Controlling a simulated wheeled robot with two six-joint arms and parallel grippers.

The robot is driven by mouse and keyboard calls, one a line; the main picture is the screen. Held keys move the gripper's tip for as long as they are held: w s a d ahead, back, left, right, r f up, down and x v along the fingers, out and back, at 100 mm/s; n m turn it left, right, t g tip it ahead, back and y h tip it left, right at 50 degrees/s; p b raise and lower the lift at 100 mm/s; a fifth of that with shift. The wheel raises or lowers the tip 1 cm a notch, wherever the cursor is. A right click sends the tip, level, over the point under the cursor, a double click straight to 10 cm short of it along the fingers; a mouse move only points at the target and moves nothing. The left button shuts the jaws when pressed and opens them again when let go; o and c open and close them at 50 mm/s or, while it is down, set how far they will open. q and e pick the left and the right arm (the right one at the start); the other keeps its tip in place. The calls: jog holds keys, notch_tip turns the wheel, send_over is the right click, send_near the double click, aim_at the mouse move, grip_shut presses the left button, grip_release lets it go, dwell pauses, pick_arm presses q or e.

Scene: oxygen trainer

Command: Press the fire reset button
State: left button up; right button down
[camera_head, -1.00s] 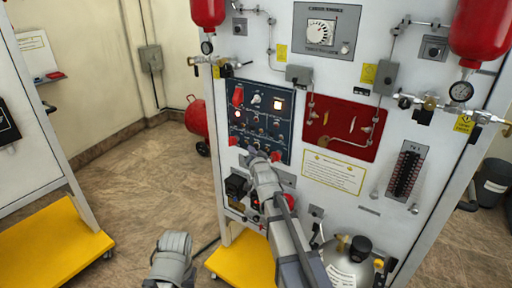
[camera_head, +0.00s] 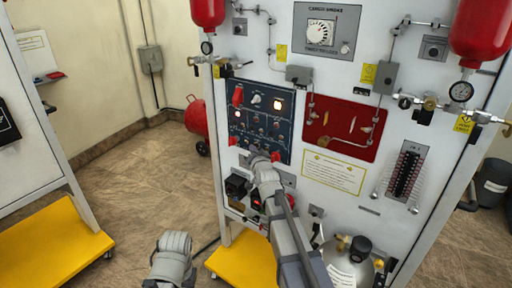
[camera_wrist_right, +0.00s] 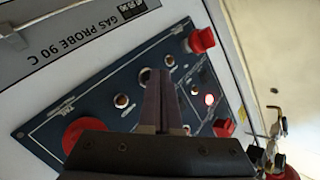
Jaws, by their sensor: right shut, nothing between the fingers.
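The dark blue control panel (camera_head: 284,140) carries several knobs, switches and lit lamps on the white trainer board. I cannot read which control is the fire reset button. My right gripper (camera_head: 262,157) is shut and empty at the lower edge of this panel, and it hides some controls. In the right wrist view, the shut fingers (camera_wrist_right: 158,78) are over the blue panel (camera_wrist_right: 100,95), among small round controls and near a glowing lamp (camera_wrist_right: 209,99). I cannot tell whether the fingertips touch it. A grey part of my left arm shows at the bottom; its gripper is not visible.
A red recessed panel (camera_head: 365,112) is right of the blue panel. Red bottles (camera_head: 207,12) and brass valves (camera_head: 478,114) hang on the board. A yellow base (camera_head: 240,262) and a round metal tank (camera_head: 347,270) sit low.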

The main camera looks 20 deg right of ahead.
jog(key=shift+w+d, duration=0.25)
jog(key=shift+d, duration=0.05)
dwell(0.5)
dwell(0.4)
jog(key=shift+s+a, duration=0.5)
jog(key=shift+a, duration=0.15)
jog(key=s+a, duration=0.1)
jog(key=a, duration=0.1)
jog(key=s+a, duration=0.2)
dwell(0.4)
dwell(0.6)
